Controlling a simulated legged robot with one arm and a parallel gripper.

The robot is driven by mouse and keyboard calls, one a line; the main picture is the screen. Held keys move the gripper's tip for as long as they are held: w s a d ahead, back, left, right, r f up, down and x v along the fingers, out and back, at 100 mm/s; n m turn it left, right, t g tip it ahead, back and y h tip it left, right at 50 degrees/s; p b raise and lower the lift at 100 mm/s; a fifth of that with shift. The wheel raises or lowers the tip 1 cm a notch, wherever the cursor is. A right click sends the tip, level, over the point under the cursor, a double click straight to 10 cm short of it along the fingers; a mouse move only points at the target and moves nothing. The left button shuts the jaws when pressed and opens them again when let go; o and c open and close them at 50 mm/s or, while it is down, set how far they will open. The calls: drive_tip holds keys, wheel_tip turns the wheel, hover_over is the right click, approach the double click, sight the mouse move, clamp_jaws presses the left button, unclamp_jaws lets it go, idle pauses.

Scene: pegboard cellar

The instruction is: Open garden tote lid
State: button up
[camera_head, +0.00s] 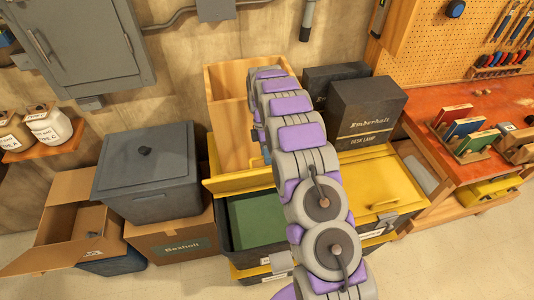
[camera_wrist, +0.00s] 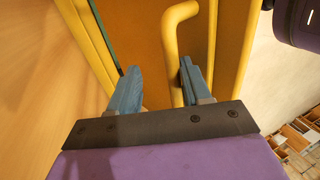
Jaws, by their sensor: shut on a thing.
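The lid's brown-orange panel (camera_wrist: 140,40) with yellow edges lies behind the handle. My arm hides the gripper and handle in the head view.
A second yellow-lidded tote (camera_head: 372,178) stands to the right, with dark boxes (camera_head: 362,112) behind it. A grey lidded bin (camera_head: 150,170) sits on a cardboard box at left. A wooden box (camera_head: 226,80) stands behind the tote. The red workbench (camera_head: 425,120) is at far right.

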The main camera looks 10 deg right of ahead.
drive_tip(key=p+v, duration=1.2)
drive_tip(key=v, duration=0.5)
idle(0.3)
drive_tip(key=shift+w+r+p, duration=0.1)
drive_tip(key=shift+w+p, duration=0.05)
drive_tip(key=shift+p, duration=0.15)
drive_tip(key=shift+c, duration=0.3)
